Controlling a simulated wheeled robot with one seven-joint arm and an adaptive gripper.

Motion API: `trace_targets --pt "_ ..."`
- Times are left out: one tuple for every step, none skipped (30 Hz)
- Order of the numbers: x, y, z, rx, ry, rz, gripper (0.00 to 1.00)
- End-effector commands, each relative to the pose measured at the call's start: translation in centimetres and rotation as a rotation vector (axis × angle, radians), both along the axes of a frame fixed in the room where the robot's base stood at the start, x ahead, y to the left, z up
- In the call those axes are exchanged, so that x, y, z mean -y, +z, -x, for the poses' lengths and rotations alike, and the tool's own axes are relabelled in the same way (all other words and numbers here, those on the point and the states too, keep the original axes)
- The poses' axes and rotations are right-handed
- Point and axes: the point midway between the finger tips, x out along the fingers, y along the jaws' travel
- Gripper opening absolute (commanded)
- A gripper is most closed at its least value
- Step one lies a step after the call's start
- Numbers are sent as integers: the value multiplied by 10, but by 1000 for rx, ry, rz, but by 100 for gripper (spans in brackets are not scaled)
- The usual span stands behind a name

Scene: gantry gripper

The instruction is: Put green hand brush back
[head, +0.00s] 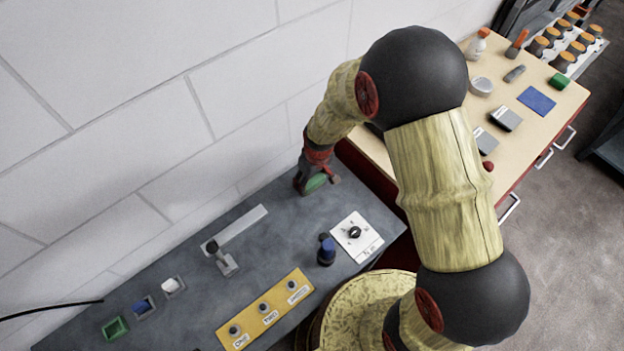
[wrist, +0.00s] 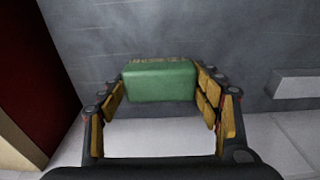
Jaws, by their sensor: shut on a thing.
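My gripper (head: 315,178) is low over the back right part of the grey table, near the wall. It is shut on a green block-like thing, which I take to be the green hand brush (wrist: 160,84). In the wrist view the brush lies between the yellow-padded fingers, with a thin brownish strip along its far edge. In the head view only a small green part of it shows below the gripper. I cannot tell whether it touches the table.
The grey table (head: 180,300) bears a pale bar (head: 241,226), a white plate with a black knob (head: 367,247), a dark blue cylinder (head: 326,252), a yellow button panel (head: 252,318) and small bins (head: 115,327). A wooden-topped red cabinet (head: 540,118) with several items adjoins at right.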

Motion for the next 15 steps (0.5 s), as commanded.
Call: trace_targets --pt "0 1 -1 2 0 0 40" --pt "0 1 -1 1 0 -1 40" --pt "0 1 0 1 0 -1 40" --pt "0 1 0 1 0 -1 40" --pt "0 1 0 1 0 -1 40" --pt "0 0 0 1 0 -1 40" --pt "0 -1 0 1 0 -1 40" --pt "0 -3 0 1 0 -1 40" --pt "0 -3 0 0 0 0 64" --pt "0 -3 0 0 0 0 66" --pt "0 -2 0 0 0 0 68" --pt "0 -2 0 0 0 0 70" --pt "0 -2 0 0 0 0 72" --pt "0 -2 0 0 0 0 74" --pt "0 -2 0 0 0 0 76"
